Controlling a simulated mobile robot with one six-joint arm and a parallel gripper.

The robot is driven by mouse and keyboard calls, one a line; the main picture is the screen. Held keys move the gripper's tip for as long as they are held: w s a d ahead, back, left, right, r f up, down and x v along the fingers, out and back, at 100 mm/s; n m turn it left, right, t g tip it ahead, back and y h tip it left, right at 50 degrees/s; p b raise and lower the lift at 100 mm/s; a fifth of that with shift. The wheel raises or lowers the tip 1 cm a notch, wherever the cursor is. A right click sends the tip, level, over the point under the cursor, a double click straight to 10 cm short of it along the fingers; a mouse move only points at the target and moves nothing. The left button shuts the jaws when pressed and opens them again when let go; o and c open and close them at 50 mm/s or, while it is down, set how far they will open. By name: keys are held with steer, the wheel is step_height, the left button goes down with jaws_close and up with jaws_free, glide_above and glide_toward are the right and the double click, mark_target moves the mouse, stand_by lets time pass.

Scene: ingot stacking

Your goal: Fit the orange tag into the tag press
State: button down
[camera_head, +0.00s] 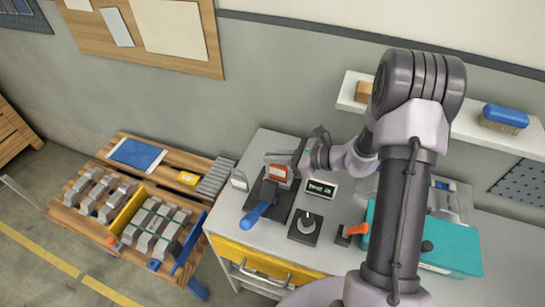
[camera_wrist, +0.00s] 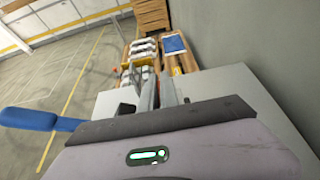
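The tag press (camera_head: 281,203) stands on the grey worktop, with a dark base and a blue lever (camera_head: 256,214) pointing to the front left. The lever also shows at the left of the wrist view (camera_wrist: 28,118). An orange-and-white piece (camera_head: 277,173) is at the press's upper part, beside my gripper; I cannot tell whether it is the orange tag or part of the press. My gripper (camera_head: 291,163) is low over the back of the press.
A small display (camera_head: 321,188), a dark stamp-like device (camera_head: 304,227), an orange-handled tool (camera_head: 353,231) and a teal case (camera_head: 447,244) stand to the right. A wooden rack (camera_head: 110,238) of grey ingots is on the left. A wall shelf (camera_head: 460,122) is behind my arm.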

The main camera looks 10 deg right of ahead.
steer(key=shift+f+b, duration=0.8)
steer(key=shift+f, duration=0.3)
steer(key=c, duration=1.5)
jaws_free()
steer(key=shift+c, duration=0.2)
steer(key=shift+d+r, duration=0.1)
steer(key=shift+r, duration=0.05)
